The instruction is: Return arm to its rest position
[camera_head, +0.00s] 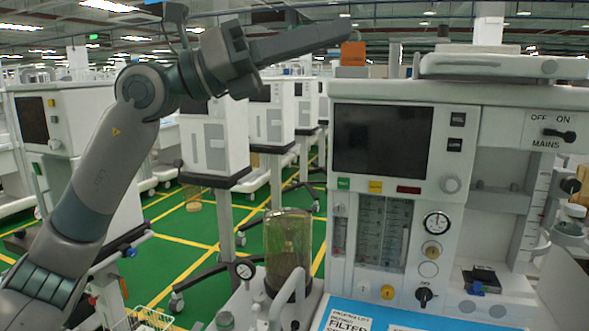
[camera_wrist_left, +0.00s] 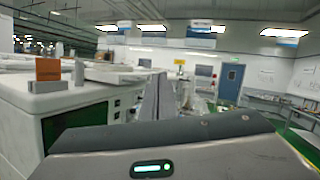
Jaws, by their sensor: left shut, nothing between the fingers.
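My left arm (camera_head: 105,170) comes in from the left and rises to an elbow, then reaches right. Its gripper (camera_head: 338,32) is raised, pointing right, above the top of the near anaesthesia cart (camera_head: 480,95) and to the left of most of it. The gripper is shut and empty and touches nothing that I can see. In the left wrist view the closed fingers (camera_wrist_left: 157,98) stand upright in the middle, with part of a cart on the left. My right gripper is in neither view.
A clear canister (camera_head: 288,245) stands at the near cart's left. More carts (camera_head: 210,140) line the green floor behind. A blue door (camera_wrist_left: 231,82) is far off.

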